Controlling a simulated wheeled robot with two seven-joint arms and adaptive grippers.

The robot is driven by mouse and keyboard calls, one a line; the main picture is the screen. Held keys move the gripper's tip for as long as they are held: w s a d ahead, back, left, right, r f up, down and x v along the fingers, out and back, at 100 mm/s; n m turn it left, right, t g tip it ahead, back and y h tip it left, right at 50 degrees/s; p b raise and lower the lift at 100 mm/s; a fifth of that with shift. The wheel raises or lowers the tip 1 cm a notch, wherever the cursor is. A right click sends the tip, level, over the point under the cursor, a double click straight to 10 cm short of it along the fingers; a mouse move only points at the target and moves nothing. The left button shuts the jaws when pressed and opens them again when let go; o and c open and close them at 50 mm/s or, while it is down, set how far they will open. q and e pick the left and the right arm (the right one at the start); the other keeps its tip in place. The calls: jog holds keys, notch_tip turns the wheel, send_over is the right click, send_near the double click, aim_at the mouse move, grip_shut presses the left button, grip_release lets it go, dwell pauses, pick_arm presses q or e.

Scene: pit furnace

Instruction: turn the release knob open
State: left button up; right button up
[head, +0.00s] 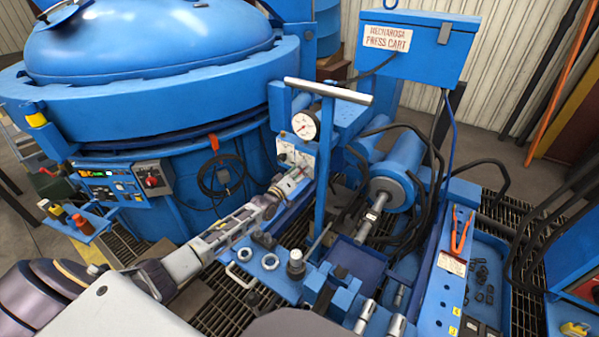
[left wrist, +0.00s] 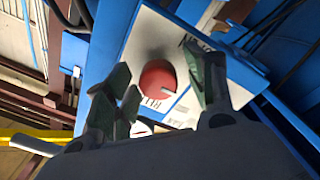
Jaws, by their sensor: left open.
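The release knob (left wrist: 157,79) is a round red knob with a pale slot mark, on a white plate (left wrist: 147,40) with partly hidden lettering in the left wrist view. My left gripper (left wrist: 166,88) is open, with dark fingers on either side of the knob; I cannot tell whether they touch it. In the head view my left gripper (head: 297,174) is at the white panel (head: 291,150) below the pressure gauge (head: 304,125). The knob is not clearly visible there. My right gripper is not in view.
A large blue furnace vessel (head: 150,95) fills the left. A T-shaped handle (head: 328,92) stands above the panel. Black hoses (head: 432,160) run right of the blue cylinder (head: 398,172). Orange-handled pliers (head: 461,232) lie on the cart's right side.

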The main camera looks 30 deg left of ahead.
pick_arm(q)
jog(key=shift+s, duration=0.15)
jog(key=s+a, duration=0.1)
jog(key=s, duration=1)
jog(key=shift+s+a+f, duration=0.3)
jog(key=shift+a, duration=0.05)
dwell(0.6)
dwell(0.4)
